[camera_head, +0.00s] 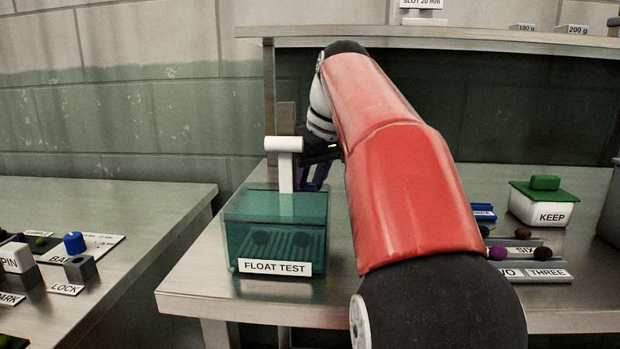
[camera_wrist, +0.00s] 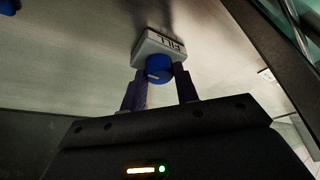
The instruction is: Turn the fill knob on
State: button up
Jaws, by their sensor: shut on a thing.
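The fill knob (camera_wrist: 159,68) is a blue round knob with a pale mark on its face. It sits on a small white block labelled FILL (camera_wrist: 163,46) in the wrist view. My gripper (camera_wrist: 162,76) has one dark finger on each side of the knob and is shut on it. In the head view my gripper (camera_head: 316,178) is behind the float test tank (camera_head: 275,228), partly hidden by the tank and its white spout (camera_head: 284,145). The knob cannot be seen in the head view.
My red arm covers much of the right bench. A white KEEP box (camera_head: 541,210) with a green lid and trays of small balls (camera_head: 523,233) stand to the right. A shelf (camera_head: 440,35) runs above. The left bench (camera_head: 140,197) holds several small fixtures.

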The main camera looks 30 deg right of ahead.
jog(key=o, duration=1)
jog(key=p+v, duration=0.2)
jog(key=v, duration=0.5)
jog(key=shift+s+r, duration=0.15)
jog(key=shift+r, duration=0.2)
